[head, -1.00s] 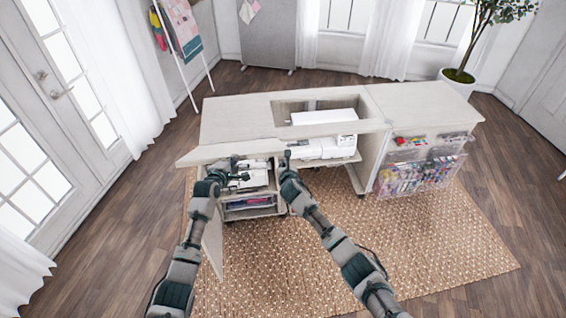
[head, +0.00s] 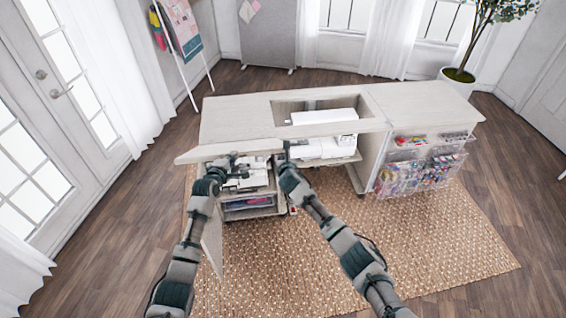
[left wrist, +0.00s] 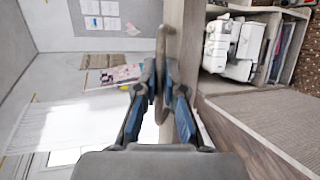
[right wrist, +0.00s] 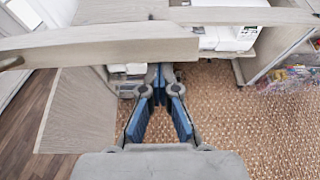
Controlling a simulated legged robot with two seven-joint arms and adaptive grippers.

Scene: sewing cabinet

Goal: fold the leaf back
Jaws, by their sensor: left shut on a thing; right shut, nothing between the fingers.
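The leaf (head: 215,151) is a pale wood panel along the front of the sewing cabinet (head: 235,112), left of the machine opening. It also shows in the right wrist view (right wrist: 100,48) and edge-on in the left wrist view (left wrist: 174,20). My left gripper (head: 236,158) is at the leaf's front; in the left wrist view its fingers (left wrist: 162,75) are shut on a curved tan handle (left wrist: 165,42) beside the panel. My right gripper (head: 287,150) is at the leaf's right end; its fingers (right wrist: 160,78) are shut and empty, close under the panel edge. Contact there is unclear.
The white sewing machine (head: 300,153) sits in the cabinet behind my right gripper. An open door (head: 213,238) hangs at the lower left. Clear pockets of supplies (head: 415,172) hang on the right. The woven rug (head: 430,240) in front is free.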

